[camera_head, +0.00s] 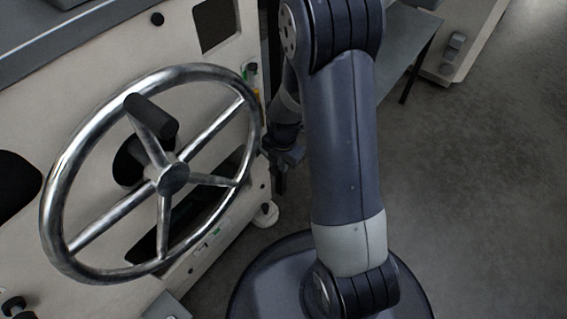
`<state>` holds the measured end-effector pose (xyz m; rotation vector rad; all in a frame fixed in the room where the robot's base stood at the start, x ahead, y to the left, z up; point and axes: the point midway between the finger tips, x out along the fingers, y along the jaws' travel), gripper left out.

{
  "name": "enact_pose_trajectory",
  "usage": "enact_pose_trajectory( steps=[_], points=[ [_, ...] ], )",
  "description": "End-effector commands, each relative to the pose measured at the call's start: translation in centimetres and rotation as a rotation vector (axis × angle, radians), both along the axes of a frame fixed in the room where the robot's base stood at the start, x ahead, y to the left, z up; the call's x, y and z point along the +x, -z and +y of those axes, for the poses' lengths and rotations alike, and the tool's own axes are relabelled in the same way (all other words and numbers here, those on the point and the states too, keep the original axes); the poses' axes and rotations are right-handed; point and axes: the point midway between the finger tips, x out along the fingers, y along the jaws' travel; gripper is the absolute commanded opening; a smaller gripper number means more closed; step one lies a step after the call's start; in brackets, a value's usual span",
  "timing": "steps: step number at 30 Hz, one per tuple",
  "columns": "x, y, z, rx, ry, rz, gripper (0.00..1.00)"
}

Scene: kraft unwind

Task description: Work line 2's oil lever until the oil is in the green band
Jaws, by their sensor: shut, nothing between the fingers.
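My gripper (279,178) is shut and empty, small and partly hidden behind my own arm, at the right end of the cream machine panel (205,85). A narrow upright fitting with green and yellow-orange marks (256,80) sits on the panel's right edge, above my gripper; it may be the oil gauge, but no level or line number can be read. I cannot make out the oil lever. I cannot tell whether my gripper touches anything.
A large chrome handwheel (172,178) with a black knob (151,117) stands out from the panel, left of my gripper. A white round foot (266,214) stands under the panel's right end. A grey table (410,42) is behind my arm. Grey floor (480,190) at right is clear.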

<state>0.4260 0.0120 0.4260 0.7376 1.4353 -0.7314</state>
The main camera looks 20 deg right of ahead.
Motion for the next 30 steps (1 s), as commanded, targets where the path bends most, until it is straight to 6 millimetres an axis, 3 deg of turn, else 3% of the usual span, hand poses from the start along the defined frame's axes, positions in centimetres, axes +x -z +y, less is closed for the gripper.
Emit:
enact_pose_trajectory(
  steps=[1,5,18,24,30],
  points=[
    [-0.4,0.6,0.0,0.0,0.0,0.011,0.0],
    [-0.3,-0.7,0.0,0.001,0.0,0.008,0.0],
    [-0.2,-9.5,0.0,0.001,0.0,-0.006,0.0],
    [-0.2,-10.9,0.0,0.0,0.0,-0.005,0.0],
    [-0.3,-11.0,0.0,0.0,0.0,-0.004,0.0]
  ],
)
